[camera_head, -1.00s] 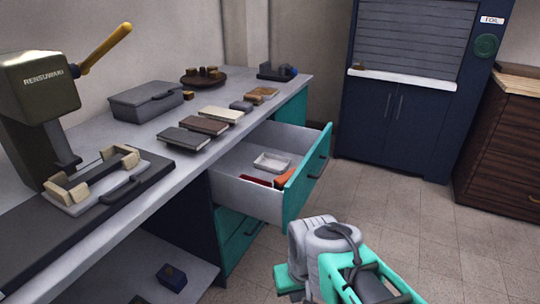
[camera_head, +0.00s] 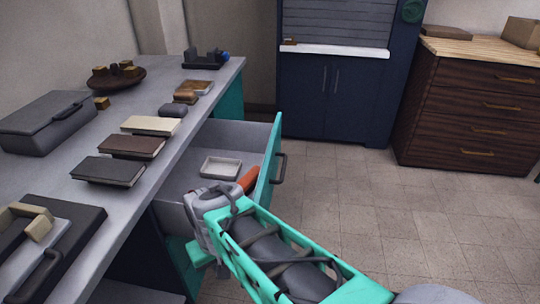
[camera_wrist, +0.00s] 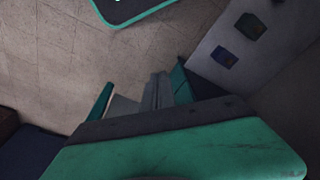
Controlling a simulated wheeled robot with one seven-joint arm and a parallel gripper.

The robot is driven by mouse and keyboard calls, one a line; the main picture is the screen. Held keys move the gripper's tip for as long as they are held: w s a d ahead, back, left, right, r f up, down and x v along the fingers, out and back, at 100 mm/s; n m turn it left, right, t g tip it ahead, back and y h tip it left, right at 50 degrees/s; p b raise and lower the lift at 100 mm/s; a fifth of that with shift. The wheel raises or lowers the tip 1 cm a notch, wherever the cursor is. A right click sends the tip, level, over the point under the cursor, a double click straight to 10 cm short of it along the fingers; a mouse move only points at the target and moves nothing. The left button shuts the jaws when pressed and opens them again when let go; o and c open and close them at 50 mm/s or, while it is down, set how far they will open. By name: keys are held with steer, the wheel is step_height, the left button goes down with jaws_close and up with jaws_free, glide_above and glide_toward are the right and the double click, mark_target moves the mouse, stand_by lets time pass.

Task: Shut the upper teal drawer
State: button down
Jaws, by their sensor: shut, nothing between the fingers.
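The upper teal drawer (camera_head: 267,172) stands pulled out from under the grey counter in the head view. Its teal front has a dark handle (camera_head: 281,168). A white tray (camera_head: 221,166) and an orange item (camera_head: 247,180) lie inside. My gripper (camera_wrist: 155,92) shows shut and empty in the wrist view, pointing down. In the head view my grey gripper body (camera_head: 205,208) overlaps the drawer's near side and hides part of it. I cannot tell whether they touch. A lower teal drawer front (camera_head: 190,268) is below, partly covered by my arm.
The counter (camera_head: 185,140) holds books, a grey case (camera_head: 45,122) and a round wooden tray (camera_head: 117,78). A navy cabinet (camera_head: 335,100) and a brown chest of drawers (camera_head: 470,115) stand behind. The tiled floor (camera_head: 400,215) right of the drawer is clear.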

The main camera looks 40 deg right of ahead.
steer(key=s+d+r+m+p, duration=0.15)
steer(key=d+m, duration=0.25)
steer(key=d, duration=0.6)
steer(key=s+d+r+m+p, duration=0.1)
steer(key=s+d+m+p, duration=0.25)
steer(key=d, duration=0.65)
steer(key=w+d+r+t, duration=0.6)
steer(key=w+d+r, duration=0.5)
steer(key=d, duration=0.2)
steer(key=b+x, duration=0.1)
steer(key=x, duration=0.4)
steer(key=b+x, duration=0.1)
steer(key=x, duration=0.2)
steer(key=shift+w+a+f+b, duration=0.15)
steer(key=shift+w+a+b, duration=0.15)
steer(key=shift+w, duration=0.1)
steer(key=shift+w+d+f, duration=0.1)
steer(key=shift+w+f, duration=0.2)
